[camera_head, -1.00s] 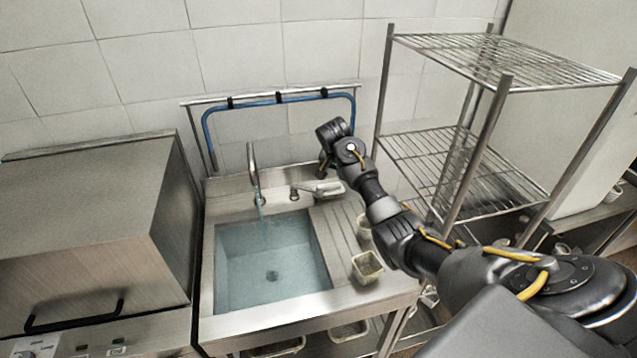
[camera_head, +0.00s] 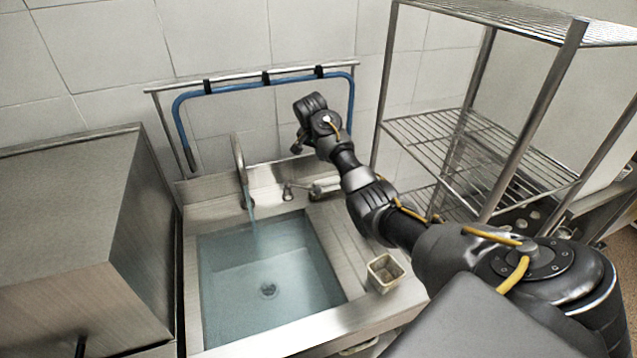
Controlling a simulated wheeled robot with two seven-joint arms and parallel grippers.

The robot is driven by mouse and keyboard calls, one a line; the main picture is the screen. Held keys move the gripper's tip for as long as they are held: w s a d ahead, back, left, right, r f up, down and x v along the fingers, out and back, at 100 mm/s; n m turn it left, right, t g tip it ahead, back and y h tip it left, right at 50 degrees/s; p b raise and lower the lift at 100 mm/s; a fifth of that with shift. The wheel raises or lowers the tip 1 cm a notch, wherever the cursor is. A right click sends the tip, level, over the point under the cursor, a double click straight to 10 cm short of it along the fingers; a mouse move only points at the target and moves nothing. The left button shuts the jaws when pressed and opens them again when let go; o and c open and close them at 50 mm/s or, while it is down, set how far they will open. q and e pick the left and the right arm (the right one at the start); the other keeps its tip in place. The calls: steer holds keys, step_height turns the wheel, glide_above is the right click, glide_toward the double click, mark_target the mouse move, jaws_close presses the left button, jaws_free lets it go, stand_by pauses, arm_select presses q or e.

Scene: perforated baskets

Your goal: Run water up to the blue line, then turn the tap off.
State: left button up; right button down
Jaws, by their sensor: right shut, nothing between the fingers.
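The steel sink (camera_head: 190,300) holds clear bluish water (camera_head: 240,310), with the drain visible through it. The curved tap spout (camera_head: 240,165) stands at the back of the basin, and a stream of water runs from it. The tap lever (camera_head: 288,190) is to the right of the spout on the back ledge. I cannot make out a blue line on the basin walls. My right gripper (camera_head: 298,148) is above and behind the lever, apart from it. It is small and partly hidden by its wrist; it is shut and empty. My left gripper is out of view.
A blue hose (camera_head: 265,85) hangs on a wall rail behind the tap. A wire shelf rack (camera_head: 470,150) stands at right, and a steel box appliance (camera_head: 70,220) at left.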

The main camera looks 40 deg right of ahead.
mark_target(324, 182)
steer(key=p+x, duration=0.1)
steer(key=x, duration=0.8)
steer(key=shift+s+d+f, duration=0.1)
steer(key=shift+s, duration=0.05)
steer(key=p, duration=0.1)
steer(key=a+p, duration=0.1)
steer(key=s+a+p, duration=0.1)
steer(key=shift+a+f, duration=0.15)
steer(key=shift+f, duration=0.1)
steer(key=shift+s+a+f+p, duration=0.2)
steer(key=shift+a+p, duration=0.15)
steer(key=shift+a, duration=0.2)
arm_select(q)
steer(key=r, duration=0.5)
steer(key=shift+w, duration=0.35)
arm_select(e)
steer(key=shift+a, duration=0.1)
steer(key=shift+f, duration=0.1)
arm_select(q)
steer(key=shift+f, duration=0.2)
arm_select(e)
steer(key=shift+a, duration=0.1)
